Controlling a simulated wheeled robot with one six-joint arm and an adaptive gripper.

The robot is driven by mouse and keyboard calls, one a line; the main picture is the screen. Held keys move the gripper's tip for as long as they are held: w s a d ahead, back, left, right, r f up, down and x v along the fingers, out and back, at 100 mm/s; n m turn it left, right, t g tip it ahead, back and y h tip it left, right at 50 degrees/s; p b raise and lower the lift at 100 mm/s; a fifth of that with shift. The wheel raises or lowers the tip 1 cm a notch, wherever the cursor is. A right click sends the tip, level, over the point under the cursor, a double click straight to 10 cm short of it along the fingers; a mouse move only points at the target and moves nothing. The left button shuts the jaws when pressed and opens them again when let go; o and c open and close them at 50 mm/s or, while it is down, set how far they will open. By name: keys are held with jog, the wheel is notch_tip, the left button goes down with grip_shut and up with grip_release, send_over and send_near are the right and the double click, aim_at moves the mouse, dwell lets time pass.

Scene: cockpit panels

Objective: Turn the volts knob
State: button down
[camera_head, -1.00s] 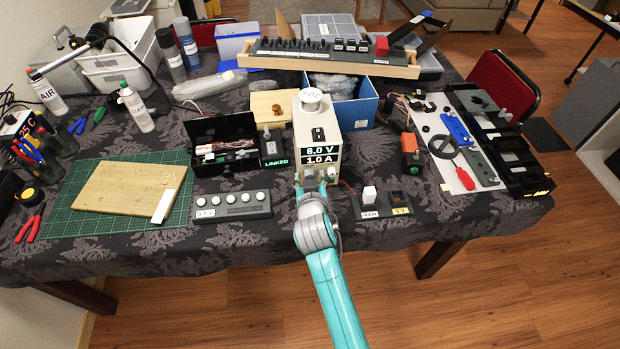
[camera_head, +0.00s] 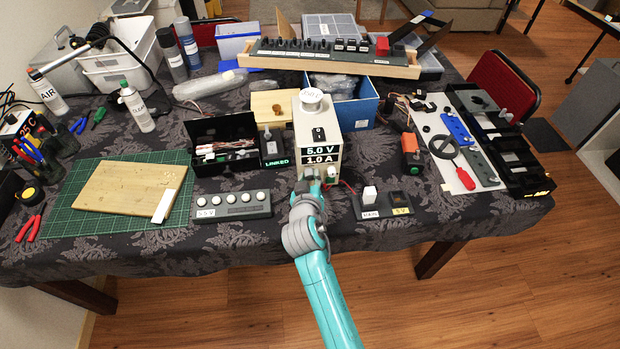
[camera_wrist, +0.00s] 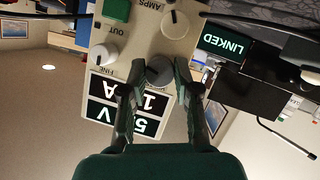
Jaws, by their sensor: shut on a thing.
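The cream power supply (camera_head: 308,123) stands on the table. Its display (camera_head: 320,155) reads 5.0 V and 1.0 A. My gripper (camera_head: 311,176) is at the lower front of the supply, hiding part of its panel. In the wrist view, where the panel is upside down, the fingers of my gripper (camera_wrist: 158,85) are closed on both sides of a grey knob (camera_wrist: 159,71) beside the display (camera_wrist: 130,108). This is the volts knob by its place; its own label is hidden. The FINE knob (camera_wrist: 102,55) and the AMPS knob (camera_wrist: 175,24) are apart from the fingers.
A green square by the OUT label (camera_wrist: 117,10) is on the same panel. The black box with the LINKED sign (camera_head: 277,162) is left of the supply. A button strip (camera_head: 232,205) and a small switch block (camera_head: 383,203) flank my arm.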

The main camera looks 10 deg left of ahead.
jog(key=shift+n, duration=0.3)
jog(key=c, duration=0.8)
grip_release()
jog(key=shift+c, duration=0.2)
jog(key=a+v, duration=0.1)
jog(key=v, duration=1.1)
jog(key=shift+d, duration=0.35)
jog(key=shift+f, duration=0.1)
